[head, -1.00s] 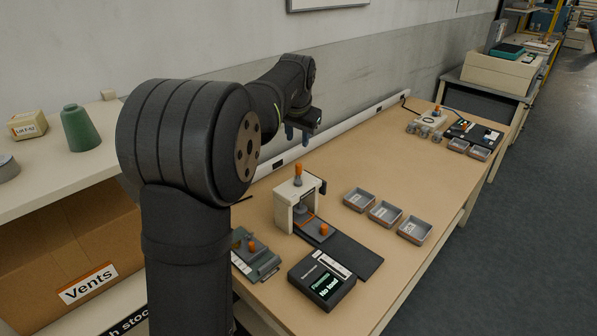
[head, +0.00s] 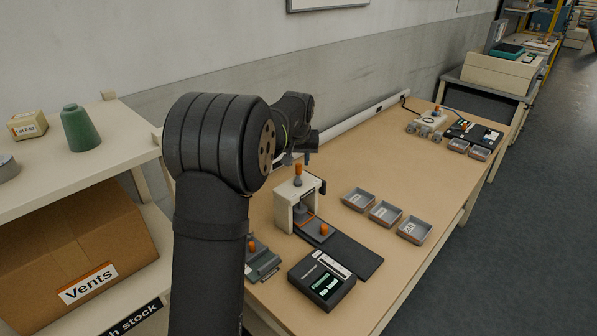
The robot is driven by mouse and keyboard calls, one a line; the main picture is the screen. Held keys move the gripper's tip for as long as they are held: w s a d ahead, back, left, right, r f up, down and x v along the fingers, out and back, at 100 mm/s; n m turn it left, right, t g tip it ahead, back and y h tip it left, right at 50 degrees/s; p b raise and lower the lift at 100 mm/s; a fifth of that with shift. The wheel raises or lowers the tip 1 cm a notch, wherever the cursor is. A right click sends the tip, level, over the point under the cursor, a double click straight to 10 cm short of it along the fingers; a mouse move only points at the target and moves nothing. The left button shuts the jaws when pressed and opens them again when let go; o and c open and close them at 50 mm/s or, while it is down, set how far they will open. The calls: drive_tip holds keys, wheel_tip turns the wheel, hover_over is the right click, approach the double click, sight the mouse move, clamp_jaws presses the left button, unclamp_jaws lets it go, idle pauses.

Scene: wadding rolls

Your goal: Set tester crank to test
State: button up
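The tester is a small cream-white frame (head: 285,210) on the tan bench. An upright orange-handled knob, which looks like its crank (head: 298,172), stands on top. A second orange knob (head: 324,230) sits low at its front, by a dark base plate (head: 352,257). A black display box (head: 322,281) in front reads "Firmness" and "No load". My gripper (head: 297,158) hangs just above the upper orange handle, its fingers apart and holding nothing that I can see. Whether a finger touches the handle is too small to tell. Crank position marks are not readable.
Grey trays (head: 385,213) lie right of the tester. A grey fixture (head: 263,264) is partly hidden behind my arm. A shelf (head: 98,172) with a green cone (head: 80,128) stands at left. More devices (head: 470,132) are at the bench's far end.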

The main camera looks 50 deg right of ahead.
sight(299, 175)
drive_tip(key=x, duration=0.7)
clamp_jaws()
drive_tip(key=shift+m, duration=0.3)
